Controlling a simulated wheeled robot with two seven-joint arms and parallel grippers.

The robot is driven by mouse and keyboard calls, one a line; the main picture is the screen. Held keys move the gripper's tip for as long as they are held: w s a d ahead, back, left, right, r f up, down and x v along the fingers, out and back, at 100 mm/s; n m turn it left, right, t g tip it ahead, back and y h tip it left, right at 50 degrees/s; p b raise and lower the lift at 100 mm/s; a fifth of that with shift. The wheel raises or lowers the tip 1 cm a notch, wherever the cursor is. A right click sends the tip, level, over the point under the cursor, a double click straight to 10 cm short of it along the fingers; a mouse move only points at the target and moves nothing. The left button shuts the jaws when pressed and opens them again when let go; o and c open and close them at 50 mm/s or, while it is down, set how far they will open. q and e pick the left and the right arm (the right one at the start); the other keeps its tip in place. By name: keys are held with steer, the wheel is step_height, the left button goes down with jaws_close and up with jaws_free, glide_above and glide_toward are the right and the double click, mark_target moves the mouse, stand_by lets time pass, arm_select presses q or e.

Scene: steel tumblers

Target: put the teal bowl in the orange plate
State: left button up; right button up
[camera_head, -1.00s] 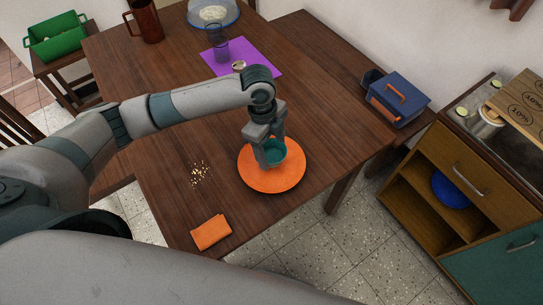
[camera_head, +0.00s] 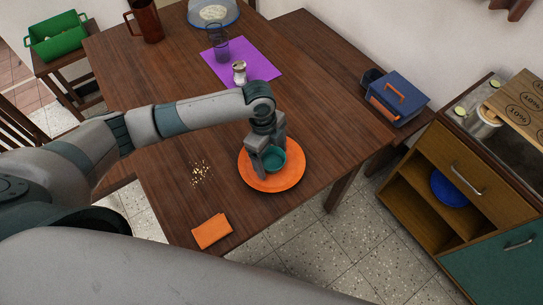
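The teal bowl (camera_head: 275,163) sits upright in the orange plate (camera_head: 290,182), on the near right part of the wooden table. My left gripper (camera_head: 269,158) is directly over the bowl with its fingers spread apart. One finger is at the bowl's left side and the other is behind it. The fingers hide part of the bowl's rim; I cannot tell whether they touch it. My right gripper is out of view.
An orange folded cloth (camera_head: 212,231) and scattered crumbs (camera_head: 200,173) lie left of the plate.

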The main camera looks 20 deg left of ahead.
mark_target(267, 161)
arm_select(q)
steer(key=shift+r, duration=0.1)
step_height(267, 161, up, 12)
steer(key=a+b, duration=0.1)
steer(key=b, duration=0.1)
steer(key=shift+w+a+b, duration=0.25)
steer(key=shift+a+b, duration=0.05)
steer(key=shift+a, duration=0.05)
stand_by(0.9)
